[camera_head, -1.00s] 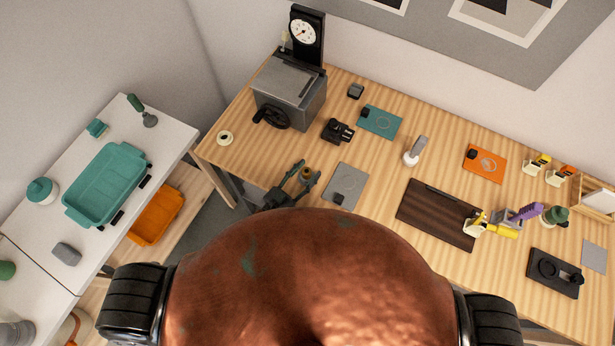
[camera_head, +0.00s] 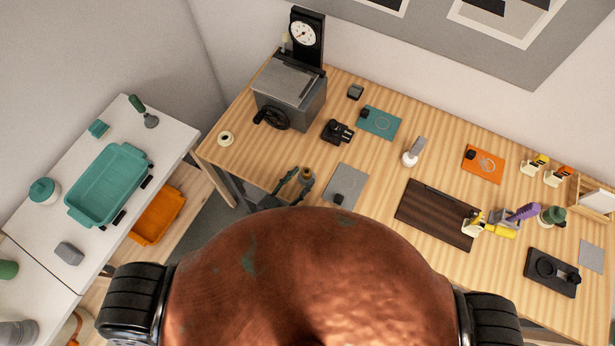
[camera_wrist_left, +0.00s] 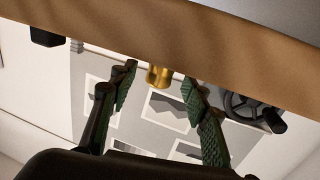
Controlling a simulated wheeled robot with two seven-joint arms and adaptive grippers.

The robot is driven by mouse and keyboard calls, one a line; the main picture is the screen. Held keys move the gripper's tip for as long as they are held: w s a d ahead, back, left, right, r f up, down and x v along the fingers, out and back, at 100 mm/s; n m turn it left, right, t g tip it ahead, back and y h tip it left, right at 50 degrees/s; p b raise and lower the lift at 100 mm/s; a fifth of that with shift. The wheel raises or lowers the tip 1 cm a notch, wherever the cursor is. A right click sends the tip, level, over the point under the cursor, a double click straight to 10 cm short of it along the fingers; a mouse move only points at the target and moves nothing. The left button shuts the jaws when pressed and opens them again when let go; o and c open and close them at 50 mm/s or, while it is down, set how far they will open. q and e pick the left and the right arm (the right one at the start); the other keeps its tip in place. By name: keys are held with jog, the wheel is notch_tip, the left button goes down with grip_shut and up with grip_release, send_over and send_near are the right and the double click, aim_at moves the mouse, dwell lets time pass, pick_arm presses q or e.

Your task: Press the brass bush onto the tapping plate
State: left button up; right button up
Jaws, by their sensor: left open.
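The brass bush (camera_head: 307,172) stands near the front edge of the wooden table, left of the grey plate. It also shows in the left wrist view (camera_wrist_left: 160,77), gold and upright against the table edge, with that view upside down. My left gripper (camera_head: 297,177) is open and empty at the table's front edge. Its green-padded fingers lie either side of the bush's line, with the bush just beyond the tips. I cannot tell which plate is the tapping plate; a grey plate (camera_head: 350,179) lies to the right of the bush. My right gripper is out of view.
A grey box (camera_head: 290,98) with a black handwheel (camera_head: 271,119) stands behind the bush. A teal plate (camera_head: 379,121), an orange plate (camera_head: 483,164) and a dark board (camera_head: 430,210) lie farther right. The wood around the bush is mostly clear.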

pick_arm(q)
jog(key=shift+p+v, duration=0.6)
jog(key=shift+v, duration=1.7)
jog(key=shift+s+a, duration=0.1)
jog(key=shift+s, duration=0.05)
jog(key=v, duration=1.1)
jog(key=shift+s+a, duration=0.2)
jog(key=shift+a, duration=0.05)
